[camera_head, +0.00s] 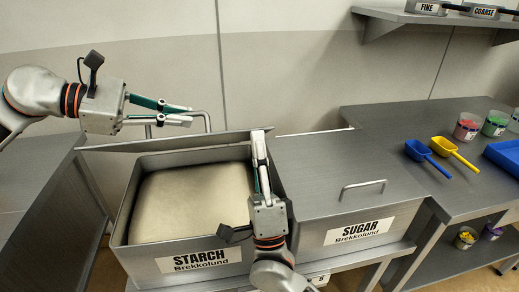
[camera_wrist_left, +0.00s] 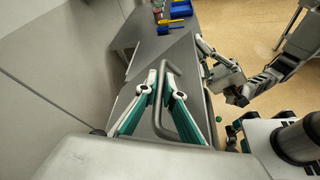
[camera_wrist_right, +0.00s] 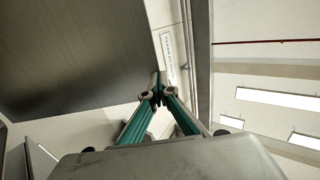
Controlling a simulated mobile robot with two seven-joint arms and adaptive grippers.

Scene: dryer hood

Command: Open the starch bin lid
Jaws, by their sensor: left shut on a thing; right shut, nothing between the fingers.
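The starch bin (camera_head: 120,215), labelled STARCH, stands uncovered at the front, full of pale starch (camera_head: 190,205). Its grey lid (camera_head: 165,142) is lifted and seen nearly edge-on along the back of the bin. My left gripper (camera_head: 190,115) is shut on the lid's bar handle (camera_head: 207,117); the handle also shows between its fingers in the left wrist view (camera_wrist_left: 185,112). My right gripper (camera_head: 258,133) is shut and empty at the lid's right end. In the right wrist view its closed tips (camera_wrist_right: 157,92) are at the edge of a large grey panel (camera_wrist_right: 75,50), seemingly the lid.
The sugar bin (camera_head: 335,235) stands right of the starch bin with its lid closed and a handle (camera_head: 363,185) on top. The right table holds a blue scoop (camera_head: 417,150), a yellow scoop (camera_head: 445,145) and tubs (camera_head: 467,127). A wall shelf (camera_head: 430,22) is above.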

